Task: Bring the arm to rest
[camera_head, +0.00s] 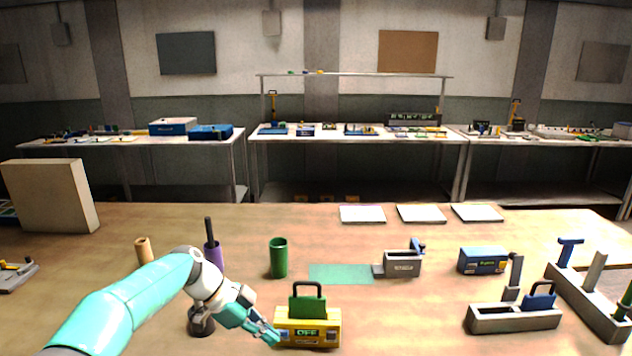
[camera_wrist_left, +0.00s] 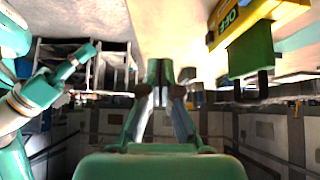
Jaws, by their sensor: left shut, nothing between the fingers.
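My left gripper (camera_head: 276,340) is low over the front of the table in the head view, at the left end of a yellow box. In the left wrist view its two fingers (camera_wrist_left: 163,85) are together with nothing between them. The yellow box (camera_head: 320,339) has a green block with a dark handle on top and a panel reading "OFF". Its yellow body (camera_wrist_left: 272,14) shows at the top right of the wrist view, apart from the fingers. A teal and white arm part (camera_wrist_left: 45,90), seemingly of my right arm, shows at the left there; its jaws are unclear.
A purple cup (camera_head: 214,256), a green cup (camera_head: 278,258) and a tan cylinder (camera_head: 144,250) stand near my left arm. Grey fixtures (camera_head: 513,318) and a blue box (camera_head: 482,261) stand to the right. A teal mat (camera_head: 340,274) lies bare mid-table.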

